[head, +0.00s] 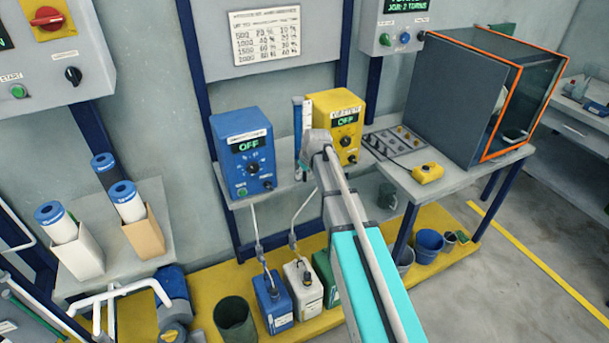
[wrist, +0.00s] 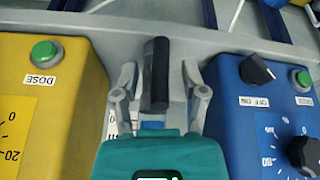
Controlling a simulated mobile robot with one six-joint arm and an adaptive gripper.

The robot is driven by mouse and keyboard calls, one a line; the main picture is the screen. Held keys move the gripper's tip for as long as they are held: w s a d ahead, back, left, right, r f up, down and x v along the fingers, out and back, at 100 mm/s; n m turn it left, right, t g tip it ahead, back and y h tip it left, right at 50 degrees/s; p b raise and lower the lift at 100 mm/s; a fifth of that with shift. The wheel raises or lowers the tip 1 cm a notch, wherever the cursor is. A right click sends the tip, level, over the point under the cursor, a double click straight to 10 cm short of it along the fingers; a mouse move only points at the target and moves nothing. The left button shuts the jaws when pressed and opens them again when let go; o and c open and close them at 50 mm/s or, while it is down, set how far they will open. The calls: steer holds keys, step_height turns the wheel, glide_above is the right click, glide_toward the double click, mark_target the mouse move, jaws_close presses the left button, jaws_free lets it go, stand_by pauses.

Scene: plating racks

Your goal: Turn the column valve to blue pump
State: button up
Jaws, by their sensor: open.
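The blue pump (head: 228,135) and the yellow pump (head: 320,103) stand side by side on a grey shelf, both displays reading OFF. Between them is a narrow upright column (head: 298,125). In the wrist view, a black valve handle (wrist: 157,75) lies between the yellow pump (wrist: 70,110) on the left and the blue pump (wrist: 235,120) on the right, lengthwise up the picture. My gripper (wrist: 159,88) is open with a finger on each side of the handle and visible gaps. In the head view my gripper (head: 316,148) hides the handle.
A dosing chart (head: 265,35) hangs behind the pumps. Blue and white canisters (head: 303,290) stand below on a yellow platform. A bench (head: 450,180) with a dark, orange-edged enclosure (head: 450,95) is at right. White cartridges (head: 62,228) stand at left.

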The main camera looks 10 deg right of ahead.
jaws_close()
stand_by(0.3)
steer(key=shift+w+d+y, duration=0.1)
steer(key=shift+d+y, duration=0.1)
steer(key=shift+y, duration=0.2)
stand_by(0.9)
steer(key=m+y+b, duration=0.1)
steer(key=y+b, duration=0.2)
steer(key=d+f+m+g+y+b, duration=0.1)
steer(key=y+b, duration=0.2)
steer(key=b, duration=0.1)
steer(key=d+g+y+b, duration=0.1)
steer(key=y+b, duration=0.2)
steer(key=y, duration=0.1)
steer(key=shift+w+f+m, duration=0.15)
steer(key=shift+f+m, duration=0.15)
steer(key=shift+m, duration=0.1)
steer(key=shift+r, duration=0.1)
stand_by(0.3)
